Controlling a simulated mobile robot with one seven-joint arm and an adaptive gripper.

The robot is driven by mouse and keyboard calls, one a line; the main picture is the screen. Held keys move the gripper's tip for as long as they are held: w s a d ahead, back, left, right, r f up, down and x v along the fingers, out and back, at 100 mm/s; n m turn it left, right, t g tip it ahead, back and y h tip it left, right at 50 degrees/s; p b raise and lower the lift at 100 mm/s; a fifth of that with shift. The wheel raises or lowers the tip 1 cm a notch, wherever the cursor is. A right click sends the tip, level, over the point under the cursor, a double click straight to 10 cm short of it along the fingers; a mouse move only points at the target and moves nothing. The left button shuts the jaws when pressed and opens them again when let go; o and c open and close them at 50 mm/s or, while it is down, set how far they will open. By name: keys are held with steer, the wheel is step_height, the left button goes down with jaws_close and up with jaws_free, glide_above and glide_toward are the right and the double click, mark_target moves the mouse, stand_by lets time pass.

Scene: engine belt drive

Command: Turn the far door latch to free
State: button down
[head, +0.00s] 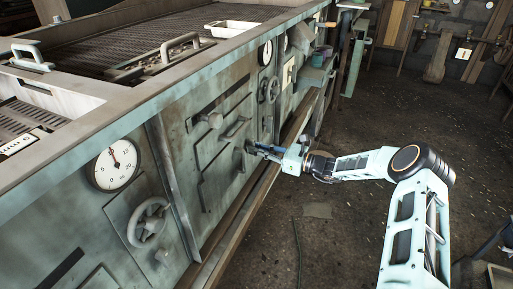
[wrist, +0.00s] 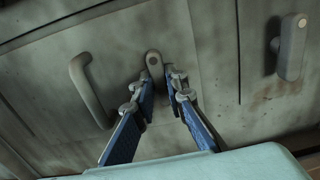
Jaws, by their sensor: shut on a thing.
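The latch in my grip is a small grey lever on the green-grey door (head: 215,160). In the wrist view the latch (wrist: 153,60) shows its rounded pivot end above my fingertips, and its lower part runs down between them. My gripper (head: 259,149) reaches the door front from the right in the head view. In the wrist view its blue fingers (wrist: 158,88) stand on either side of the latch, shut on it. Part of the lever is hidden by the fingers, so its exact angle is hard to tell.
A bar handle (wrist: 85,90) is left of the latch, and another latch (wrist: 291,45) is on the panel to the right.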

steer(key=shift+a+r, duration=0.2)
steer(key=shift+r, duration=0.05)
steer(key=c, duration=1.9)
jaws_free()
steer(key=shift+f, duration=0.1)
steer(key=shift+c, duration=0.2)
steer(key=shift+d+f, duration=0.1)
steer(key=v, duration=1.1)
steer(key=shift+d, duration=0.4)
steer(key=shift+s, duration=0.1)
